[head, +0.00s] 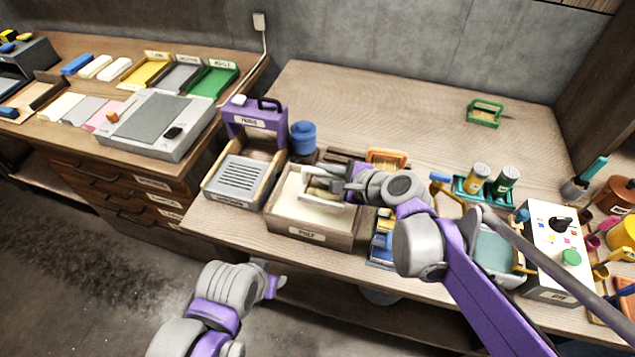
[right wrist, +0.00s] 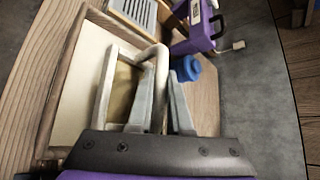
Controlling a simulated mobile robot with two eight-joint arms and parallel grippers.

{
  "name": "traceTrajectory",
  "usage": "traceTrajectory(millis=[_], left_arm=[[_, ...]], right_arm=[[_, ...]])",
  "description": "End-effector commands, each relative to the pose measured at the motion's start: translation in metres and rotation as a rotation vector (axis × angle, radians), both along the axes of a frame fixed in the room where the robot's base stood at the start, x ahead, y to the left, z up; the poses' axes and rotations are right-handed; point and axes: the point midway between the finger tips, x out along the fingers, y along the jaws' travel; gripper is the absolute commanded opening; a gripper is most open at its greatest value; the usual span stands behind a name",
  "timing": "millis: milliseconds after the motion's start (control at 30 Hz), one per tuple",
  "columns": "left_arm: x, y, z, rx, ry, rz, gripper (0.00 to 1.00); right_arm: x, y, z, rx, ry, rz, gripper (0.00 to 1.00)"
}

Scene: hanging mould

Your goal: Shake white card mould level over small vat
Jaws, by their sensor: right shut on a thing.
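The white card mould (head: 322,193) is a small pale frame held over the small vat (head: 306,231), a wooden box of cream pulp with a label on its front. In the right wrist view the mould (right wrist: 122,88) shows a brownish mesh inside its pale frame.
A slotted tray (head: 246,178) and a purple press (head: 257,115) stand left of the vat. A blue jar (head: 303,137) is behind it. An orange frame (head: 387,158) and blue items crowd its right. The back middle of the table is clear.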

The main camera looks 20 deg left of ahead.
Motion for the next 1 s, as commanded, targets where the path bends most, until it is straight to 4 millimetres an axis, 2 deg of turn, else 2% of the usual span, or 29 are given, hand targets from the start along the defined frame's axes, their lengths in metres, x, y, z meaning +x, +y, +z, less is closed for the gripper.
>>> traceTrajectory(millis=[267,600,1000], left_arm=[[0.0,0.0,0.0,0.0,0.0,0.0,0.5],[-0.001,0.0,-0.003,0.0,0.001,0.0,0.5],[0.0,0.0,-0.002,0.0,0.001,0.0,0.5]], right_arm=[[0.0,0.004,0.0,0.0,0.0,0.002,0.0],[0.001,0.036,0.0,0.001,0.0,0.002,0.0],[0.001,0.032,0.0,0.0,0.001,-0.001,0.0]])
